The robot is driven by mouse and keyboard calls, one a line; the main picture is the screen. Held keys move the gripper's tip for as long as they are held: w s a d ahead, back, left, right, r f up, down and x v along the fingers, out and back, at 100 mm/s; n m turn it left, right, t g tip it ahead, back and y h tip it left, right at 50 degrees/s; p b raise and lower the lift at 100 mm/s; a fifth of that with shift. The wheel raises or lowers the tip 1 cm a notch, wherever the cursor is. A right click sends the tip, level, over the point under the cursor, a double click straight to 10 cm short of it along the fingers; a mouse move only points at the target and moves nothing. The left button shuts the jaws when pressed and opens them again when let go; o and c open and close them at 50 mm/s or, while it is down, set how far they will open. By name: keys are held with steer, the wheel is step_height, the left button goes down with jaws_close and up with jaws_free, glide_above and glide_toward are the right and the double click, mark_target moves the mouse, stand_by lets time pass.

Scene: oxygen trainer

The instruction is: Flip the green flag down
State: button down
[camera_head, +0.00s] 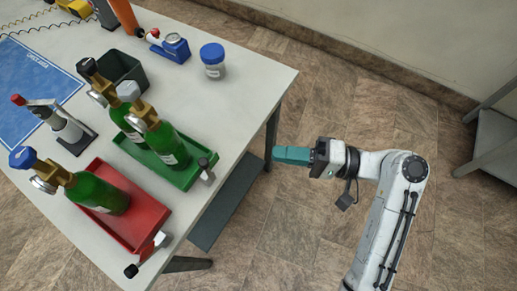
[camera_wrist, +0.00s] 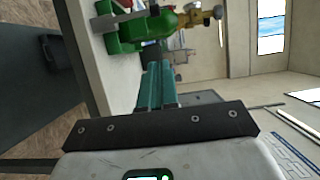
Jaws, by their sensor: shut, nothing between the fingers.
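The green tray (camera_head: 178,178) sits on the table and holds green bottles with brass valves. At its near right end is a small pale lever-like piece (camera_head: 206,172) with a dark knob, possibly the green flag; I cannot make out a green face on it. In the wrist view, the green tray (camera_wrist: 124,38) and a grey bar (camera_wrist: 107,21) at its end show near the top. My gripper (camera_head: 275,154) has teal fingers, shut and empty, off the table's right edge and apart from the tray. The fingers also show in the wrist view (camera_wrist: 157,72), pointing towards the tray area.
A red tray (camera_head: 128,225) with a green bottle and a similar end piece (camera_head: 160,240) stands at the near left. A blue-lidded jar (camera_head: 213,62), a black bin (camera_head: 122,70) and a blue stand (camera_head: 172,50) are farther back.

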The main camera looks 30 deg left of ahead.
steer(key=p, duration=0.2)
glide_toward(212, 165)
steer(key=w+a+r, duration=0.1)
steer(key=a+r, duration=0.3)
steer(key=a, duration=0.1)
steer(key=shift+s+a, duration=0.3)
steer(key=shift+s, duration=0.4)
steer(key=shift+s+a, duration=0.3)
steer(key=shift+s, duration=0.4)
steer(key=shift+s+p, duration=0.1)
steer(key=shift+p, duration=0.2)
steer(key=shift+s+r+n, duration=0.1)
steer(key=shift+s+n, duration=0.1)
steer(key=shift+n, duration=0.1)
